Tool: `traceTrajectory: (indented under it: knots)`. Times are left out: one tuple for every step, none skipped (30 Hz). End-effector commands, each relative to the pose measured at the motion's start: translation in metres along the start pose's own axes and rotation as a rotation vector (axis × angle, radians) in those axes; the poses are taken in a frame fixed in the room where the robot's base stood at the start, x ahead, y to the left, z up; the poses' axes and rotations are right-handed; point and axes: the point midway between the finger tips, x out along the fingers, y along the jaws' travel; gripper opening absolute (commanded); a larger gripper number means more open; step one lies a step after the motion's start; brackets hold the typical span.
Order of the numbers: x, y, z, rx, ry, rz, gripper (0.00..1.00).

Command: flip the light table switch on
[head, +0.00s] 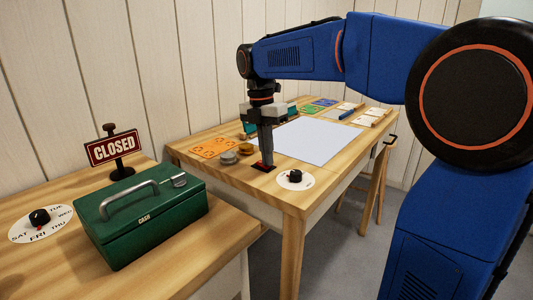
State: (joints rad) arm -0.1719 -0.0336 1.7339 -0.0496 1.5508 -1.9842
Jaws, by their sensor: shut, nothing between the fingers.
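A small switch with a black plate and a bit of red (264,167) sits on the wooden table, near its front left. My gripper (265,163) is shut and points straight down at the switch, its tips at or just above it. The fingers hide most of the switch, so I cannot tell its position or whether they touch it. The light table panel (318,141) is a flat pale white sheet on the table, right of the switch. I cannot tell whether it is lit.
A black knob on a white dial (295,179) sits close to the right of the switch. Small round tins (229,158) and an orange stencil sheet (211,148) lie to the left. A green cash box (140,214) and a CLOSED sign (113,148) stand on the nearer table.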

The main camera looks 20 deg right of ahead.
Motion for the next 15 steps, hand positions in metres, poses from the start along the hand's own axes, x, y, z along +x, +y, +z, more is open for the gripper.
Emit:
traceTrajectory:
  knots:
    - [0.0007, 0.0001, -0.0001, 0.0, 0.001, -0.002, 0.0]
    - [0.0008, 0.0002, -0.0002, 0.0, 0.001, -0.003, 0.0]
    - [0.0009, 0.0002, -0.0002, 0.0, 0.002, -0.003, 0.0]
    - [0.0009, 0.0002, -0.0002, 0.0, 0.002, -0.003, 0.0]
    - [0.001, 0.0002, -0.0002, 0.0, 0.002, -0.003, 0.0]
    - [0.001, 0.0004, -0.0002, 0.0, 0.002, -0.003, 0.0]
    - [0.0009, 0.0007, -0.0002, 0.0, 0.002, -0.003, 0.0]
    - [0.0008, 0.0011, -0.0002, 0.0, 0.002, -0.003, 0.0]
    - [0.0006, 0.0019, -0.0002, 0.0, 0.002, -0.003, 0.0]
    - [0.0004, 0.0027, -0.0001, 0.0, 0.002, -0.003, 0.0]
    - [0.0, 0.0036, -0.0001, 0.0, 0.002, -0.003, 0.0]
    - [-0.0004, 0.0049, -0.0001, 0.0, 0.002, -0.003, 0.0]
    - [-0.0009, 0.006, -0.0001, 0.0, 0.002, -0.003, 0.0]
    - [-0.0013, 0.0071, -0.0001, 0.0, 0.002, -0.003, 0.0]
    - [-0.002, 0.0087, -0.0001, 0.0, 0.002, -0.002, 0.0]
